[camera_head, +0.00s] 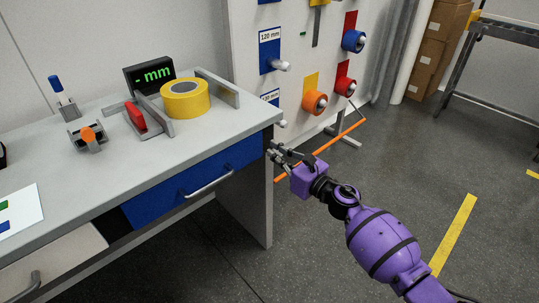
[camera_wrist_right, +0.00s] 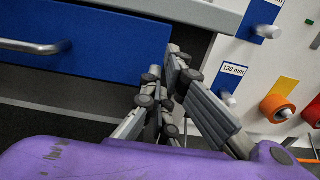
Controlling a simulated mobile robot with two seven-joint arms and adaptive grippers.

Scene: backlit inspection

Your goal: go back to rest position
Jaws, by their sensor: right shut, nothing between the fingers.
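My right arm is purple and reaches in from the lower right in the head view. Its gripper (camera_head: 274,154) is beside the right end of the workbench, near the blue drawer. The right wrist view shows the gripper fingers (camera_wrist_right: 172,88) close together, with nothing held between them. The blue drawer (camera_head: 193,179) has a grey handle, and its front also shows in the right wrist view (camera_wrist_right: 90,40). The gripper appears apart from the handle; the exact gap to the bench edge is hard to tell. My left gripper is not in view.
The workbench (camera_head: 225,125) carries a yellow tape roll (camera_head: 185,100), a black display (camera_head: 149,74) and a red-handled tool (camera_head: 135,117). A white board (camera_head: 300,90) with hooks holding rolls stands behind. An orange bar (camera_head: 340,133) is low nearby.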

